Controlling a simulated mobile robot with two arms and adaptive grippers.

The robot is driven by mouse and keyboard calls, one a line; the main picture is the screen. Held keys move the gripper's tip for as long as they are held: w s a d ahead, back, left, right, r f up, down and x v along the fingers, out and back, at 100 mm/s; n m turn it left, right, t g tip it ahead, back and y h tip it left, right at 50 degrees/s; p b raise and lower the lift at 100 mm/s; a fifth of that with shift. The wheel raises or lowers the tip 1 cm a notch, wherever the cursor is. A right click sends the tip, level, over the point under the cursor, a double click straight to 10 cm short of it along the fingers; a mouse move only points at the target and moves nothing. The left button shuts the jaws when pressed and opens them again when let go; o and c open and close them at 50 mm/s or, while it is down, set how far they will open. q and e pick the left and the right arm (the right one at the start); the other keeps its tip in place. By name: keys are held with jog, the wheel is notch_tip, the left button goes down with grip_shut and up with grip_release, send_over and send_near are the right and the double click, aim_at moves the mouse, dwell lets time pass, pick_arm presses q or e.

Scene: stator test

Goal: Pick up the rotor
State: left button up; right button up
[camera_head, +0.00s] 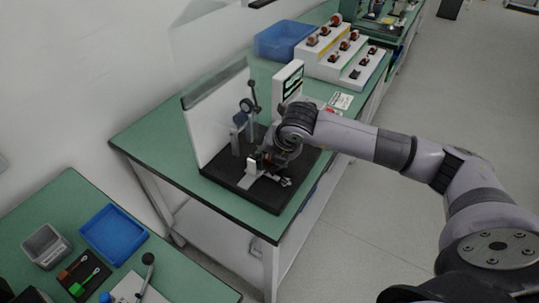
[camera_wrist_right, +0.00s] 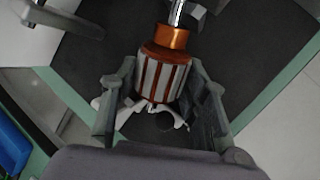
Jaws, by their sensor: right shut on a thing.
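The rotor (camera_wrist_right: 161,76) shows in the right wrist view, with a copper and grey striped body, a copper collar and a silver shaft pointing up in the picture. My right gripper (camera_wrist_right: 163,98) is shut on the rotor, with one finger on each side of its body. In the head view my right gripper (camera_head: 270,160) is over the black base (camera_head: 228,172) of the test stand, and my own wrist and the small size make the rotor hard to make out there. My left gripper is not in view.
Behind are a white display box (camera_head: 288,80), a blue bin (camera_head: 283,40) and a stepped white rack (camera_head: 340,62) of rotors. A blue tray (camera_head: 113,235) lies on the nearer table.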

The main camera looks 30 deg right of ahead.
grip_shut()
jog(key=shift+w+r, duration=0.1)
notch_tip(320, 180, up, 10)
jog(key=shift+b, duration=0.75)
jog(key=shift+r, duration=0.1)
notch_tip(320, 180, up, 5)
jog(key=p, duration=0.2)
jog(key=shift+p, duration=0.4)
